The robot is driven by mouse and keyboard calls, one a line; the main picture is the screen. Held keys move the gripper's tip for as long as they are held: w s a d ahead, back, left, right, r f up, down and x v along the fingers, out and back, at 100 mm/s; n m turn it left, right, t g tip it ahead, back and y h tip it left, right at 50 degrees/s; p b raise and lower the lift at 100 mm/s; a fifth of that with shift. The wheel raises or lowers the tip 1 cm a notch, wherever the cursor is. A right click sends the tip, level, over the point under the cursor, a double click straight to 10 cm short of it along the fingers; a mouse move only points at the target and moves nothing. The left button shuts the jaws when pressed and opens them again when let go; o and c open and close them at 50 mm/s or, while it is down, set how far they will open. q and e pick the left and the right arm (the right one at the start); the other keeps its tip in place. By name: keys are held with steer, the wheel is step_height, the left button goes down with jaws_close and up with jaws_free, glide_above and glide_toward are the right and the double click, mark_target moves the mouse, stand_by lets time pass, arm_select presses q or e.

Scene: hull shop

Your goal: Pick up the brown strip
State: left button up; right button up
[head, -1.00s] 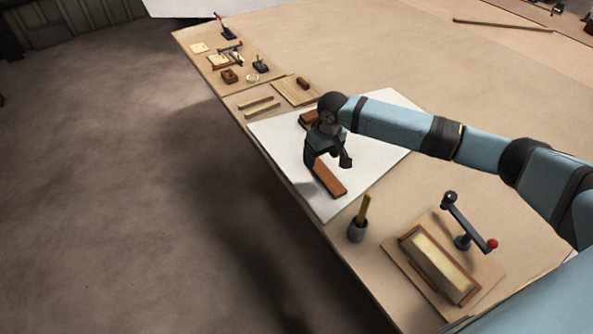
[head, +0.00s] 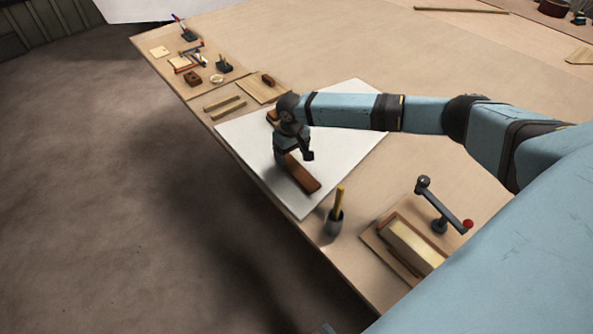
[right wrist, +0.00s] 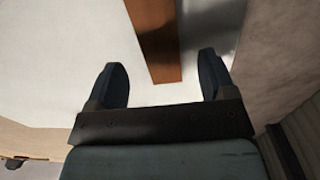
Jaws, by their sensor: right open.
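The brown strip (head: 302,175) lies flat on a white sheet (head: 345,130) on the bench, its far end hidden behind my right gripper in the head view. My right gripper (head: 294,158) is over the strip's far part, pointing down. In the right wrist view the gripper (right wrist: 168,82) is open and empty, and the strip (right wrist: 155,40) runs from the top edge to between the fingertips, nearer the right finger. I cannot tell how high the fingers are above it. My left gripper is not in view.
A dark cup with a yellow-handled tool (head: 335,222) stands right of the sheet. A wooden box (head: 412,243) and a crank with a red knob (head: 440,205) are at the near right. Small tools and wood pieces lie at the far left. The bench edge drops to bare floor.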

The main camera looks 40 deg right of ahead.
mark_target(292, 164)
step_height(292, 164, down, 4)
steer(key=shift+w+f, duration=0.1)
steer(key=shift+f, duration=0.05)
steer(key=c, duration=1)
steer(key=shift+c, duration=0.2)
